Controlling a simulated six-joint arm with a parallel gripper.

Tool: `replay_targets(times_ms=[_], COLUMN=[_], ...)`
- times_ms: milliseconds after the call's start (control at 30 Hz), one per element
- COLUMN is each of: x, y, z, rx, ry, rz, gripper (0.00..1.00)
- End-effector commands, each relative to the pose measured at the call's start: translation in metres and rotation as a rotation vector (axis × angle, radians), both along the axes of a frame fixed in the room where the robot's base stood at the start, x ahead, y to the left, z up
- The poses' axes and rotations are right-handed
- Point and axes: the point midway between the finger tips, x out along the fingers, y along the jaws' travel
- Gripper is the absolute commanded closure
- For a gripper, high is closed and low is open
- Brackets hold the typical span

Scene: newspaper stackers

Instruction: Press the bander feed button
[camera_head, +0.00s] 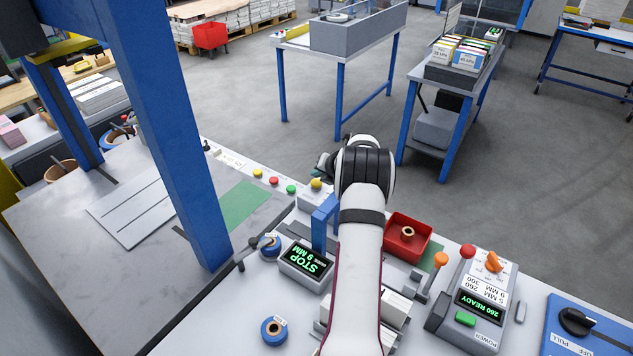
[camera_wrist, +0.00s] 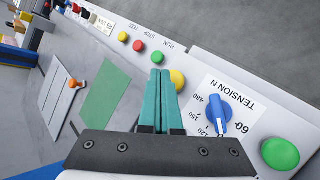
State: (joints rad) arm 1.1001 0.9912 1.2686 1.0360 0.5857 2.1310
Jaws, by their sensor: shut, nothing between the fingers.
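My gripper (camera_wrist: 160,73) has teal fingers, shut together with nothing between them. In the wrist view a yellow button (camera_wrist: 178,79) sits just right of the fingertips, partly hidden by them; I cannot tell whether they touch. It also shows in the head view (camera_head: 316,184), just below my gripper (camera_head: 322,168). A row of smaller buttons lies farther off: yellow (camera_wrist: 123,37), red (camera_wrist: 138,45) and green (camera_wrist: 157,58), beside small upside-down labels that seem to read FEED, STOP and RUN. No visible label ties either yellow button clearly to the bander.
A blue tension knob (camera_wrist: 219,114) and a large green button (camera_wrist: 280,154) stand right of the fingers. In the head view, a blue post (camera_head: 165,130), a STOP display (camera_head: 305,263) and a red bin (camera_head: 409,239) stand around my arm.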

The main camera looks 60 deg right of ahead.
Motion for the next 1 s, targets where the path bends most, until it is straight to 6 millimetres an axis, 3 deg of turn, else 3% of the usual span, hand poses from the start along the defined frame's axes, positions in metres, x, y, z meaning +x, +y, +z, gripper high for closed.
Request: replay_targets(times_ms=[1000], x=[0.0], y=[0.0], z=[-0.011], rx=[0.0], ry=[0.0], rz=[0.0], gripper=[1.0])
